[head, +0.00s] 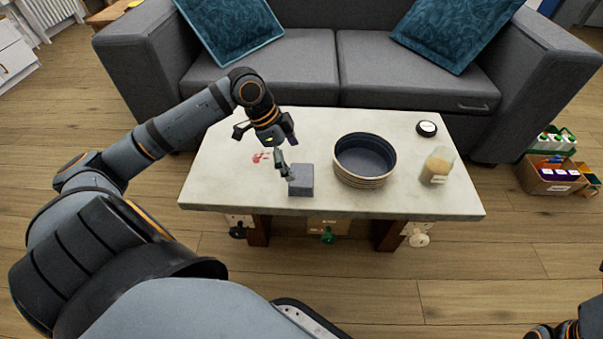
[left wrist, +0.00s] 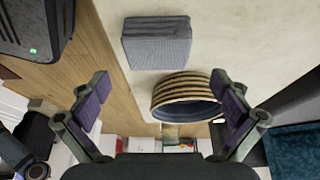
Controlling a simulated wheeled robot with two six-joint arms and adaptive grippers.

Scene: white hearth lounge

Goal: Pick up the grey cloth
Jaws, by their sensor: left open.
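The grey cloth (head: 301,180) is a folded, block-like stack lying near the front edge of the pale coffee table (head: 225,180). In the left wrist view the cloth (left wrist: 157,45) shows whole at the top middle, with visible layers. My left gripper (head: 272,148) is open and empty above the table, just up and left of the cloth in the head view. In the left wrist view its two fingers (left wrist: 163,100) are wide apart, with the cloth beyond them. Only a bit of my right arm shows at the bottom right corner; its gripper does not show.
A striped round basket with a dark inside (head: 364,160) stands just right of the cloth. A jar (head: 437,166) and a round black-and-white item (head: 427,129) are farther right. A grey sofa (head: 310,75) stands behind the table.

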